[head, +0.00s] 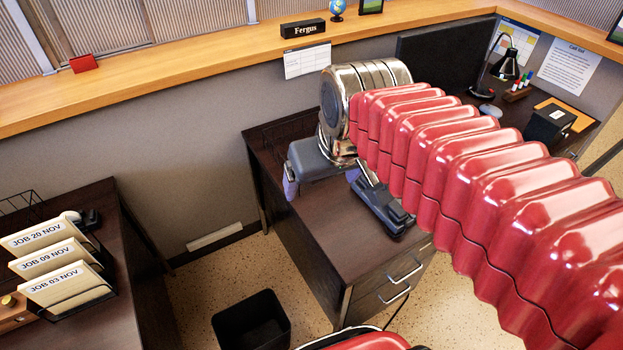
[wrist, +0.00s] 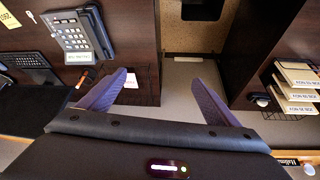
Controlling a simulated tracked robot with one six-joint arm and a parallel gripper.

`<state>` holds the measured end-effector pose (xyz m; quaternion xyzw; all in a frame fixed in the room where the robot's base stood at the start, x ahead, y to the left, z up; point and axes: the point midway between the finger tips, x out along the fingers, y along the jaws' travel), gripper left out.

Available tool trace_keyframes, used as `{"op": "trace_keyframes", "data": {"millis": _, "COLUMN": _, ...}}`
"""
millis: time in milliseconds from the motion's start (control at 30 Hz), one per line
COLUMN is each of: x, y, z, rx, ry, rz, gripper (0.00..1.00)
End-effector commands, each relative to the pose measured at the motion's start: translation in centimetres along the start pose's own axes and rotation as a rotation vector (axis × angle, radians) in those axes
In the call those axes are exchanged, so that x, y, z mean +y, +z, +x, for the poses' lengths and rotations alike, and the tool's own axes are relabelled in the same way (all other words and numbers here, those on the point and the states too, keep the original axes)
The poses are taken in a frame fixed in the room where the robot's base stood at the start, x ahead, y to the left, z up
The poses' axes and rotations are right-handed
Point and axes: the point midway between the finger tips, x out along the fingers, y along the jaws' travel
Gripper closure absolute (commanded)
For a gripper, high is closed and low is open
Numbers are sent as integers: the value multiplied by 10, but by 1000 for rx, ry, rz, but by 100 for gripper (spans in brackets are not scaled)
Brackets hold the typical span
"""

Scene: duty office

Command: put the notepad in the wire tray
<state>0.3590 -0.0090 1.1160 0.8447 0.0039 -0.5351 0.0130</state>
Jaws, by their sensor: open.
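My gripper (head: 321,182) hangs over the middle desk in the head view, its purple fingers apart with nothing between them. In the wrist view my gripper (wrist: 157,82) shows both fingers spread. A small white sheet with reddish marks, perhaps the notepad (wrist: 128,80), lies on the dark desk partly behind the left finger. I cannot be sure that it is the notepad, and I cannot make it out in the head view. A black wire frame, apparently the wire tray (head: 20,203), stands on the left desk behind the job folders, cut by the picture's edge. It shows faintly in the wrist view (wrist: 282,116).
A desk phone (head: 382,208) sits on the middle desk near my gripper. Job folders (head: 62,285) stand in a rack on the left desk. A black bin (head: 250,322) is on the floor between the desks. A ledge (head: 200,70) runs behind.

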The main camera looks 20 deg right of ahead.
Motion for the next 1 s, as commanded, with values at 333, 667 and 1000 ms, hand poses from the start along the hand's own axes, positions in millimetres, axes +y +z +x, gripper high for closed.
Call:
{"op": "trace_keyframes", "data": {"millis": 333, "x": -9, "y": 57, "z": 1, "rx": 45, "ry": -5, "rz": 21, "gripper": 16}}
{"op": "trace_keyframes", "data": {"millis": 667, "x": -11, "y": 68, "z": 3, "rx": 50, "ry": -7, "rz": 27, "gripper": 16}}
{"op": "trace_keyframes", "data": {"millis": 1000, "x": -10, "y": 68, "z": 3, "rx": 50, "ry": -7, "rz": 26, "gripper": 16}}
